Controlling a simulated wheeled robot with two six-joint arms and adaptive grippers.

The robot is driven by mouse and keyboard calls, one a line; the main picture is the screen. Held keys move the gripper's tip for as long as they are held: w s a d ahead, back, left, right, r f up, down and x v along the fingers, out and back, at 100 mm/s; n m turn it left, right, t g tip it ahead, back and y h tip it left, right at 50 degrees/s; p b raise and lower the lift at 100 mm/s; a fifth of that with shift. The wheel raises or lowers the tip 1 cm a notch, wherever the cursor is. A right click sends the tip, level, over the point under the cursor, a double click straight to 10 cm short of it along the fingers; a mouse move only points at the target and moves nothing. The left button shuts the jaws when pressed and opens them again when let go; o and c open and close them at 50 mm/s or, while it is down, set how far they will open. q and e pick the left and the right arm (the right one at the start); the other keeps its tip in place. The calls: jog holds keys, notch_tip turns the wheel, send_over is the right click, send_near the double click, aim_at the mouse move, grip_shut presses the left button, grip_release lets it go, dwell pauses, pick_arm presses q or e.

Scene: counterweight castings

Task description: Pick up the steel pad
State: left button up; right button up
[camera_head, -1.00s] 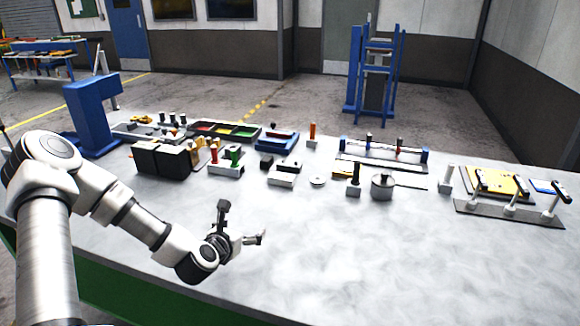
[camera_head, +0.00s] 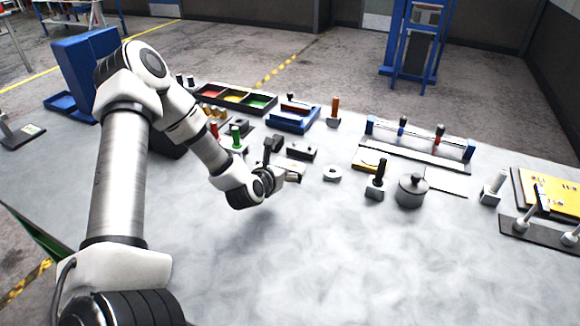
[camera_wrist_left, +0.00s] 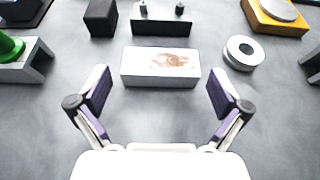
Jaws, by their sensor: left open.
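The steel pad, which I take to be the pale rectangular block with a brownish patch on top, lies flat on the table. It shows in the left wrist view (camera_wrist_left: 160,66) just beyond and between my fingers, and in the head view (camera_head: 296,165) partly hidden behind my gripper. My left gripper is open and empty in the head view (camera_head: 284,161). In the left wrist view its two fingers (camera_wrist_left: 160,90) are spread wider than the block, apart from it on either side. My right gripper is not in view.
A dark block with two pegs (camera_wrist_left: 162,20) stands just behind the pad. A steel ring (camera_wrist_left: 241,52) lies to its right, and a green-topped part (camera_wrist_left: 12,45) stands to the left. A lidded metal pot (camera_head: 411,190) stands farther right. The table's front is clear.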

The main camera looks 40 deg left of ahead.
pick_arm(q)
jog(key=x, duration=0.3)
jog(key=shift+d+f, duration=0.1)
jog(key=shift+s, duration=0.15)
jog(key=shift+s+r, duration=0.1)
jog(key=shift+r, duration=0.1)
jog(key=c, duration=1.3)
jog(key=shift+c, duration=0.2)
